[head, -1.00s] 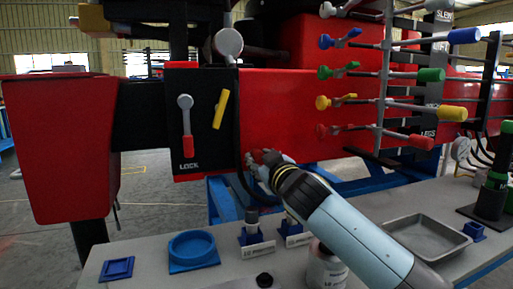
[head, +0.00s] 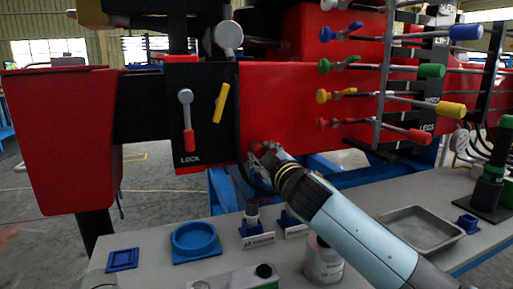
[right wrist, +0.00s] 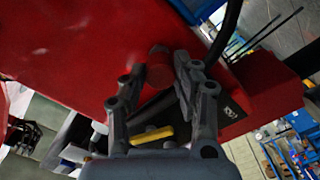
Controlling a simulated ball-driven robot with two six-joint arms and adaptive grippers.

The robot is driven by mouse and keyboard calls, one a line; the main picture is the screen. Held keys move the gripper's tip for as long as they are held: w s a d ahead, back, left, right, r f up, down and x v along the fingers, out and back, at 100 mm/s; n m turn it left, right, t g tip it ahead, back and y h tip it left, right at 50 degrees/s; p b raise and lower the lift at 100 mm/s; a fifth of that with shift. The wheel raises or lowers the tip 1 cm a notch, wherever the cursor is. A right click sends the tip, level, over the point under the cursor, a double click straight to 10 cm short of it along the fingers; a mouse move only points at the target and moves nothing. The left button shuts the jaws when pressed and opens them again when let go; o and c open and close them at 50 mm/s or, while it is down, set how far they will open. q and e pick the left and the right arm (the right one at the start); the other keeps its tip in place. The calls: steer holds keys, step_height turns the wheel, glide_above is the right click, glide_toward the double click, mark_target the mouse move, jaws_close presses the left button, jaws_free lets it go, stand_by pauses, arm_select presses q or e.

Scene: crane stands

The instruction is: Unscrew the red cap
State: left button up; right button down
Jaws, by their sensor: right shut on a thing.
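The red cap (right wrist: 159,68) is a short red cylinder on the face of the large red housing (head: 300,110). In the right wrist view it sits between the two grey fingers of my right gripper (right wrist: 160,75), which is shut on it. In the head view my right gripper (head: 258,155) reaches from the lower right to the lower part of the red housing, beside the black LOCK panel. There the fingers mostly hide the cap. My left gripper is not in view.
The LOCK panel (head: 200,120) with a red-handled lever and a yellow handle is left of the gripper. Coloured levers (head: 385,90) stand at right. The table below holds a blue ring (head: 195,238), a metal tray (head: 418,228), a can (head: 323,262) and small blue holders.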

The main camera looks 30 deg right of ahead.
steer(key=shift+v, duration=1.4)
